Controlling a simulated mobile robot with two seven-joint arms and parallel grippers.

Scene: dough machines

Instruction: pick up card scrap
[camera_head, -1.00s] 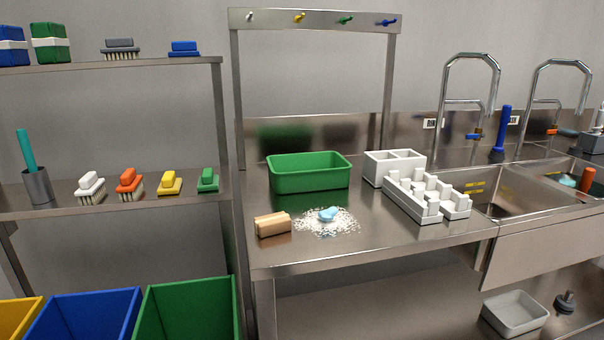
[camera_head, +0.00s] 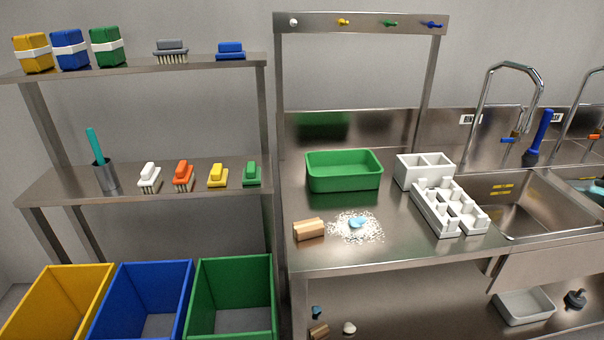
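No piece is clearly recognisable as the card scrap. A small brown piece (camera_head: 319,332) lies on the lower shelf under the steel table at the bottom edge, and it may be the card scrap. A tan block (camera_head: 309,229) lies on the table top left of a patch of white crumbs (camera_head: 368,231). Neither of my grippers is in view.
A small blue piece (camera_head: 316,312) and a whitish piece (camera_head: 349,328) lie near the brown one. Yellow (camera_head: 62,300), blue (camera_head: 118,300) and green (camera_head: 203,300) bins stand at the left. The table (camera_head: 340,261) holds a green tub (camera_head: 343,180) and white racks.

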